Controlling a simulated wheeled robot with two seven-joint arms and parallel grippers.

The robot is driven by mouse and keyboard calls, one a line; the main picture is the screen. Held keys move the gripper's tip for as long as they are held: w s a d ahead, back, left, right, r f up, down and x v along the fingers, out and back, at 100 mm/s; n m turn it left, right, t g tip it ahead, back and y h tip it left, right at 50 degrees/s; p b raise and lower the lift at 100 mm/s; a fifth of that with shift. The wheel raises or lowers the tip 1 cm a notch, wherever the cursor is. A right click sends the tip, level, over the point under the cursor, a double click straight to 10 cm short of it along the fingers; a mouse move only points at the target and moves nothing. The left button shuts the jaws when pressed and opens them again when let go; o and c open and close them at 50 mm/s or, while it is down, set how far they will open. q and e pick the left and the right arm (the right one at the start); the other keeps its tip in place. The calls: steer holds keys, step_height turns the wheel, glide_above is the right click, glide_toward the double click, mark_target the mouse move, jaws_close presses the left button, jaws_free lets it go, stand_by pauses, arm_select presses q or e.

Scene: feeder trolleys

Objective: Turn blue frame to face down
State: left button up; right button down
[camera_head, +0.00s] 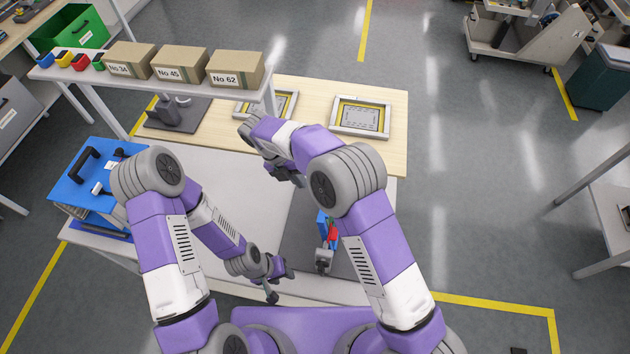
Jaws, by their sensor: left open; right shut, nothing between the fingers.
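A blue box-like unit (70,188) with a black handle on top stands at the left end of the white table. It is the largest blue thing in view; I cannot tell whether it is the blue frame. A small blue piece (321,222) with red parts beside it sits on the grey mat, partly hidden by my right arm. My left gripper (273,290) is open and empty near the table's front edge, left of the small blue piece. My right gripper (291,178) is shut and empty over the middle of the table, partly hidden by its own arm.
Two framed panels (335,117) lie on the wooden rear table (392,150). The white table's middle (240,180) is mostly clear.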

steer(key=d, duration=0.2)
steer(key=s+d, duration=0.1)
steer(key=d, duration=0.1)
steer(key=shift+d+f+p, duration=0.1)
steer(key=shift+d+p, duration=0.05)
steer(key=shift+p, duration=0.25)
steer(key=shift+d, duration=0.1)
steer(key=shift+s+d+y, duration=0.1)
steer(key=shift+d+y, duration=0.15)
steer(key=shift+y, duration=0.05)
